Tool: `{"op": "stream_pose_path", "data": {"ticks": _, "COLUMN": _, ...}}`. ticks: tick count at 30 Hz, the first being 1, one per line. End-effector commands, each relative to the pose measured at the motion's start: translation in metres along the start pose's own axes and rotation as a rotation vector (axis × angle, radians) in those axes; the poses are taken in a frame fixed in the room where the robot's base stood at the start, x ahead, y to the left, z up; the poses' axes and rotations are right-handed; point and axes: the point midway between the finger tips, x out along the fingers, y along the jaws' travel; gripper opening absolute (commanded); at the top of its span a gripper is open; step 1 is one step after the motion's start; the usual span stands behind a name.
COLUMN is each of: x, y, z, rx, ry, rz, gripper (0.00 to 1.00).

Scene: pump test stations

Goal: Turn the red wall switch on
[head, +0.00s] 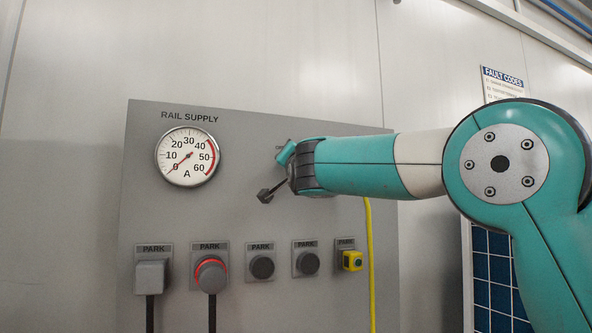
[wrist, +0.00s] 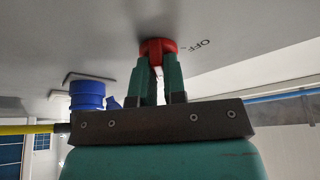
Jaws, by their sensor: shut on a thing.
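The red wall switch (wrist: 157,48) shows in the wrist view as a red knob on the grey panel. The lettering "OFF" is on the panel to its right. My gripper (wrist: 158,68) has its two teal fingers on either side of the knob and is shut on it. In the head view my gripper (head: 285,153) is at the upper right part of the panel, with one teal finger showing. The switch is hidden there behind my arm.
The grey panel (head: 240,215) bears a gauge (head: 188,156), its needle near 0, and a row of "PARK" sockets with plugs below. A yellow cable (head: 370,260) hangs below my arm. A blue connector (wrist: 87,95) sits left of the switch in the wrist view.

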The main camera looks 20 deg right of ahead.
Motion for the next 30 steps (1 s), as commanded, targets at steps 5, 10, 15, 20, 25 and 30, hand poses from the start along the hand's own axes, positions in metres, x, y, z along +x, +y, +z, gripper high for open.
{"op": "stream_pose_path", "data": {"ticks": 5, "x": -0.0005, "y": 0.0001, "z": 0.0014, "rx": 0.094, "ry": 0.0, "rz": 0.039, "gripper": 0.0}}
{"op": "stream_pose_path", "data": {"ticks": 10, "x": -0.0001, "y": 0.0001, "z": 0.0008, "rx": 0.151, "ry": -0.001, "rz": 0.064, "gripper": 0.0}}
{"op": "stream_pose_path", "data": {"ticks": 15, "x": 0.0002, "y": -0.0004, "z": 0.0005, "rx": 0.179, "ry": -0.001, "rz": 0.075, "gripper": 0.0}}
{"op": "stream_pose_path", "data": {"ticks": 20, "x": 0.0003, "y": -0.0006, "z": 0.0003, "rx": 0.188, "ry": -0.002, "rz": 0.079, "gripper": 0.0}}
{"op": "stream_pose_path", "data": {"ticks": 25, "x": 0.0004, "y": -0.0007, "z": 0.0002, "rx": 0.188, "ry": -0.002, "rz": 0.079, "gripper": 0.0}}
{"op": "stream_pose_path", "data": {"ticks": 30, "x": 0.0004, "y": -0.0007, "z": 0.0002, "rx": 0.188, "ry": -0.002, "rz": 0.078, "gripper": 0.23}}
